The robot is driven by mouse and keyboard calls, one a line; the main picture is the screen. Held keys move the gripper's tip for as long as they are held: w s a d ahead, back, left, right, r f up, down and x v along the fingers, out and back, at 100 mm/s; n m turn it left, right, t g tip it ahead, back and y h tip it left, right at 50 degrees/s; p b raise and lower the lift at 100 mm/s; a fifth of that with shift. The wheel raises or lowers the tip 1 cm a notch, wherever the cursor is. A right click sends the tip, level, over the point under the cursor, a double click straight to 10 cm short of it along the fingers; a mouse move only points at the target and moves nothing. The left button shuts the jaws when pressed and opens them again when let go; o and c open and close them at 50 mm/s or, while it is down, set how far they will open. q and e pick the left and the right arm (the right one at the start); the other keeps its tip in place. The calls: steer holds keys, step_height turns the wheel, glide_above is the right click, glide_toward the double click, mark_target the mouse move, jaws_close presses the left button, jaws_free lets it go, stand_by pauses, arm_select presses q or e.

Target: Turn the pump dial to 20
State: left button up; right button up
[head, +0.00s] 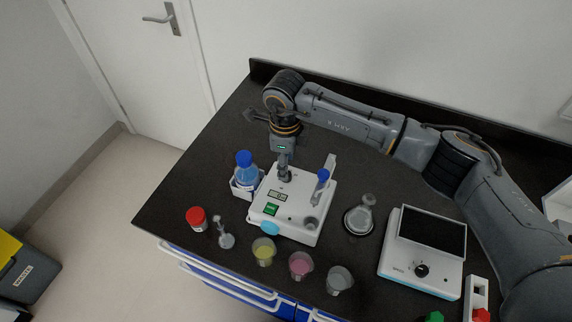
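A white box-shaped device (290,206) stands in the middle of the dark bench, with a small display (277,195), a green switch (271,210) and a grey round knob (311,223) at its front right. A second white device (420,277) with a dark panel and a black dial (422,270) stands at the right. I cannot tell for certain which is the pump, and no dial number is readable. My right gripper (285,177) points down at the back left of the middle device; its fingers are small and I cannot tell if they touch it. My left gripper is out of view.
A blue-capped bottle (245,172) stands left of the middle device, and a red-capped jar (197,219) sits further left. Beakers with yellow (264,251), pink (301,265) and clear (340,280) contents line the front. A glass flask (360,214) stands right of the device.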

steer(key=shift+w+f+p, duration=0.1)
steer(key=shift+f+p, duration=0.3)
steer(key=shift+f, duration=1.6)
jaws_close()
